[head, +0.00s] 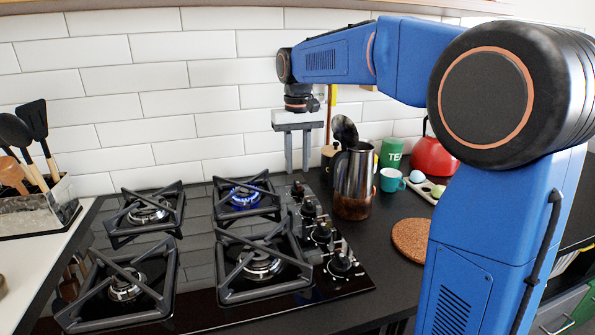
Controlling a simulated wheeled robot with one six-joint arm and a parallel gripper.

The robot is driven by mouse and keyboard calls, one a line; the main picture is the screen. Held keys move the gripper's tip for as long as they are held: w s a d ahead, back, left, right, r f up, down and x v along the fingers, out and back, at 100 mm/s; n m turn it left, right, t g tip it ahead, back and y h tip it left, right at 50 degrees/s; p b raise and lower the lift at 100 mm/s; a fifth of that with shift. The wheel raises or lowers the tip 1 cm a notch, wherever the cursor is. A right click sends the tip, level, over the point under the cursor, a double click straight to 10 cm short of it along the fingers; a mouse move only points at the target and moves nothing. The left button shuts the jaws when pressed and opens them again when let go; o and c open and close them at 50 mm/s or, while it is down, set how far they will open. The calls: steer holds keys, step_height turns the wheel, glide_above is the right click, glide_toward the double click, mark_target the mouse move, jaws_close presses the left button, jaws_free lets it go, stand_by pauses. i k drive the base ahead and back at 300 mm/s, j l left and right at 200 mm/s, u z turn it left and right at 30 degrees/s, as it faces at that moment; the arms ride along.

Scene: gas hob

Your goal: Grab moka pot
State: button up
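The likeliest moka pot is a tall, shiny metal pot (353,182) on the dark counter, just right of the hob knobs. It stands upright, with a reddish-brown lower part and a dark rounded piece, perhaps a raised lid or a spoon, above its top. I cannot tell for certain that it is the moka pot. My gripper (297,165) points down over the back right of the hob, left of the pot. Its two fingers are apart with nothing between them. It appears not to touch the pot.
The gas hob (205,268) has a blue flame lit at its back right burner (244,196). A red kettle (432,157), green tin (391,153) and turquoise cup (391,180) stand right of the pot. A cork mat (411,238) lies in front. A utensil holder (40,208) is far left.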

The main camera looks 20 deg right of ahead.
mark_target(348, 209)
steer(key=k+j, duration=0.3)
steer(key=k, duration=0.15)
steer(key=k+j, duration=0.3)
steer(key=k, duration=0.15)
